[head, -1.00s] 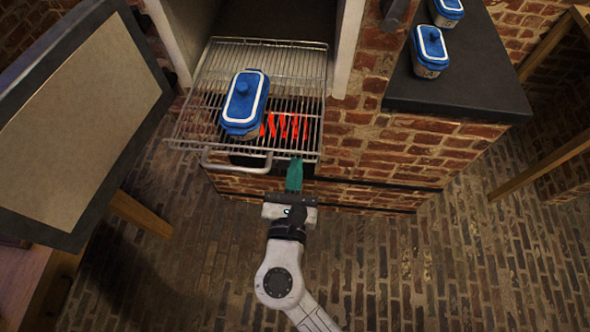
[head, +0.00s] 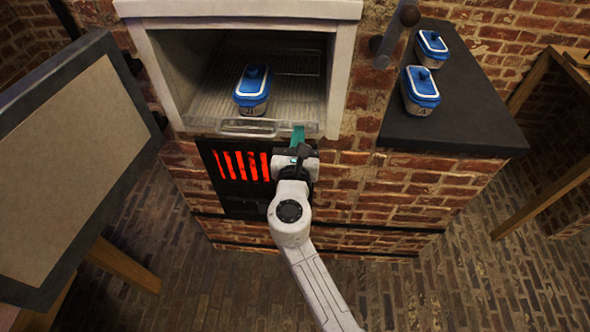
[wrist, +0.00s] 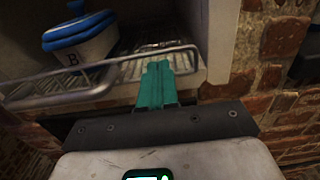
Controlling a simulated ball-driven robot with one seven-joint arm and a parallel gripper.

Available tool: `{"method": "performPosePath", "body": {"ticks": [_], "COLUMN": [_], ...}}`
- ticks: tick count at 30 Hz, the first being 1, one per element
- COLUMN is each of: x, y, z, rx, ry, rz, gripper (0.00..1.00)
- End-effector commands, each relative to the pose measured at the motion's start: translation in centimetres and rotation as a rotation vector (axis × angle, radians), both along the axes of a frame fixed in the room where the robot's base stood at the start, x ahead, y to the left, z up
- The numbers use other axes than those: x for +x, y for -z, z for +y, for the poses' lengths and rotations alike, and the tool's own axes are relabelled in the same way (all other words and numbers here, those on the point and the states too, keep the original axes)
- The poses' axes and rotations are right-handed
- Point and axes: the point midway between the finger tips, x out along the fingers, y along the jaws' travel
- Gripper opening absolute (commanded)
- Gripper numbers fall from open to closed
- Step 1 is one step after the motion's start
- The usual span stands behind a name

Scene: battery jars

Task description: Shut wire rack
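The wire rack (head: 210,112) lies inside the white-framed oven opening, its front edge and handle (head: 248,128) at the mouth. A blue-lidded jar (head: 253,90) stands on it; the wrist view shows this jar (wrist: 80,40) marked "B". My gripper (head: 298,133) is at the right end of the rack's front. In the wrist view its teal fingers (wrist: 157,75) are together with nothing visible between them. Their tips are at the rack's front wire (wrist: 180,50); I cannot tell for sure whether they touch it.
A red-glowing grate (head: 242,166) is below the opening. The opening's white frame (head: 335,85) stands close right of my gripper. Two more blue-lidded jars (head: 421,92) (head: 431,48) stand on the dark counter (head: 455,115) at right. A framed board (head: 75,170) stands at left.

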Motion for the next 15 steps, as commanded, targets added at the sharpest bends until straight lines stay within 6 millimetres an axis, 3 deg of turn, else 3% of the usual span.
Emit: {"method": "performPosePath", "body": {"ticks": [1,6,15], "x": [1.5,5.3,9.2], "y": [0.4,0.4,0.2], "z": [-0.1,-0.3,-0.4], "rx": [0.001,-0.001,-0.001], "ry": [0.003,0.003,0.001], "rz": [-0.002,-0.002,0.0], "gripper": [0.0,0.0,0.0]}}
